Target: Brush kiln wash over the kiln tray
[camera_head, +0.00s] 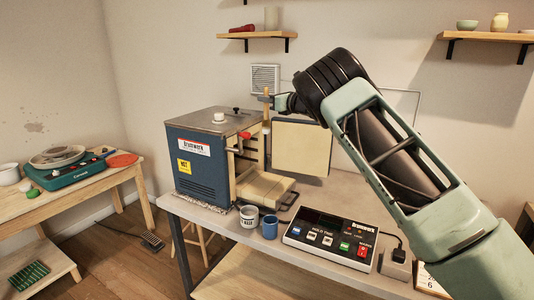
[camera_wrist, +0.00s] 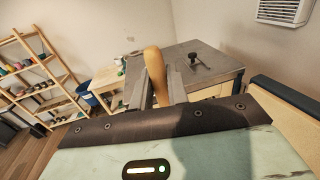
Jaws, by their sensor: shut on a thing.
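The kiln tray (camera_head: 265,187) is a pale slab with a dark handle, sticking out of the open front of the blue kiln (camera_head: 205,155). My gripper (camera_head: 269,100) is above the tray, in front of the kiln opening. It is shut on the wooden handle of a brush (camera_head: 266,92), held roughly upright with its head downward, apart from the tray. In the wrist view the brush handle (camera_wrist: 155,68) stands between my fingers; its head is hidden there. A pale cup with dark lettering (camera_head: 248,216) stands on the table; its contents are unclear.
The open kiln door (camera_head: 302,148) stands right of the tray, close to my arm. A blue mug (camera_head: 270,227) and a control box (camera_head: 330,238) are near the front edge. A pottery wheel (camera_head: 68,165) is on the left table. Wall shelves (camera_head: 257,35) hang above.

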